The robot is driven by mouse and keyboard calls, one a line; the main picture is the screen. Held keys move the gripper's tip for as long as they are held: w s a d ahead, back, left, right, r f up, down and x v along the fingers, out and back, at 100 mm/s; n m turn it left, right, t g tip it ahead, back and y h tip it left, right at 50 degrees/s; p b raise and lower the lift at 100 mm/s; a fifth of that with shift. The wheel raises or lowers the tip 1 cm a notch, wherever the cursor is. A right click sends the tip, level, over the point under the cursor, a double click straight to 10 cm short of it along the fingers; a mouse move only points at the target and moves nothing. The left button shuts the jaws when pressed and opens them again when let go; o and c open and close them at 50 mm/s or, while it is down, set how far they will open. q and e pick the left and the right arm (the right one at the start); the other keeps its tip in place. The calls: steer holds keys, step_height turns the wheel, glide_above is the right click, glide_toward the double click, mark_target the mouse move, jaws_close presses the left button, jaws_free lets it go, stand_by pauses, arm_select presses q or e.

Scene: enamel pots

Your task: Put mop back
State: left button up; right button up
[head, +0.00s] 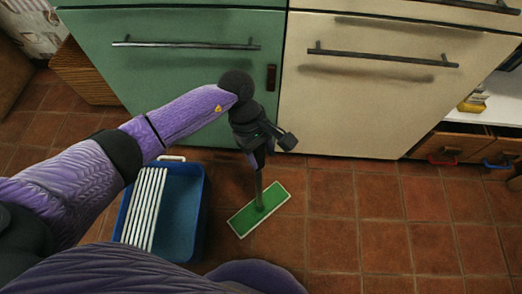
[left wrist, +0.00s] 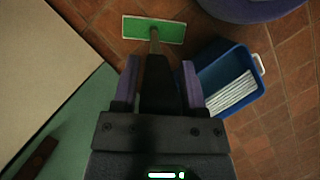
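The mop has a flat green head (head: 260,208) with a pale edge, low over or on the tiled floor; I cannot tell if it touches. Its handle (head: 259,185) rises nearly upright into my left gripper (head: 260,158). In the left wrist view, the mop head (left wrist: 154,29) lies beyond the fingertips, and the dark handle fills the space between the two purple fingers of my left gripper (left wrist: 160,85). The gripper is shut on the handle, whose upper part is hidden. My right gripper is not in view.
A blue bucket (head: 198,212) with a white slatted wringer (head: 145,208) stands left of the mop head. Green (head: 180,80) and cream (head: 370,90) cabinet fronts with bar handles stand behind. Brown floor tiles (head: 390,225) are clear to the right.

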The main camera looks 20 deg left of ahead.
arm_select(q)
steer(key=shift+o, duration=1.3)
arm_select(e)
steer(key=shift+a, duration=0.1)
arm_select(q)
steer(key=shift+r, duration=0.3)
steer(key=p+v, duration=0.5)
steer(key=v, duration=0.6)
steer(key=shift+a+r, duration=0.2)
steer(key=shift+r, duration=0.1)
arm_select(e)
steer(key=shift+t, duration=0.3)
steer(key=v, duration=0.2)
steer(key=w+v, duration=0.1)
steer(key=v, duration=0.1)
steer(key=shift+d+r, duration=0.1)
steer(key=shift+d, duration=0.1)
